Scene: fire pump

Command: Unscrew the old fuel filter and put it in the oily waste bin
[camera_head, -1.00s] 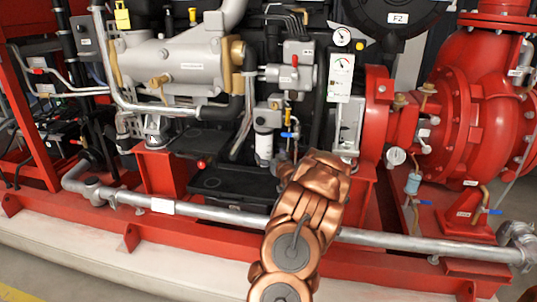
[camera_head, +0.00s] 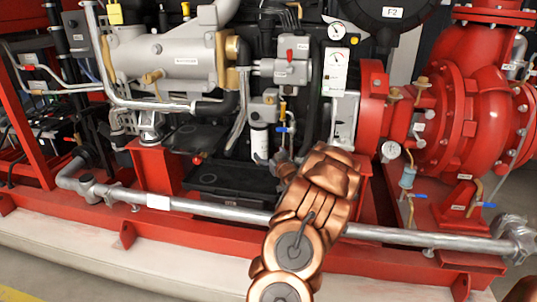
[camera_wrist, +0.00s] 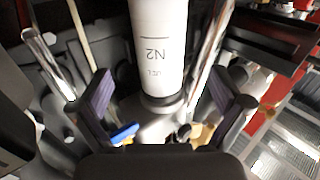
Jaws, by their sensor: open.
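The white cylindrical fuel filter (camera_head: 259,141) hangs upright below a grey valve block on the engine. It also shows large in the wrist view (camera_wrist: 158,45), with printed lettering that includes "N2". My gripper (camera_head: 274,160) is open beside the lower part of the filter, just to its right, partly hidden by my copper-coloured arm. In the wrist view my gripper (camera_wrist: 165,102) has its dark fingers spread, one on each side of the filter's line, with gaps to both. I cannot make out an oily waste bin in either view.
A blue-handled valve (camera_head: 286,128) is close right of the filter; a blue handle (camera_wrist: 123,133) lies near a finger in the wrist view. A black box (camera_head: 230,186) sits below the filter. A grey pipe (camera_head: 200,208) crosses in front.

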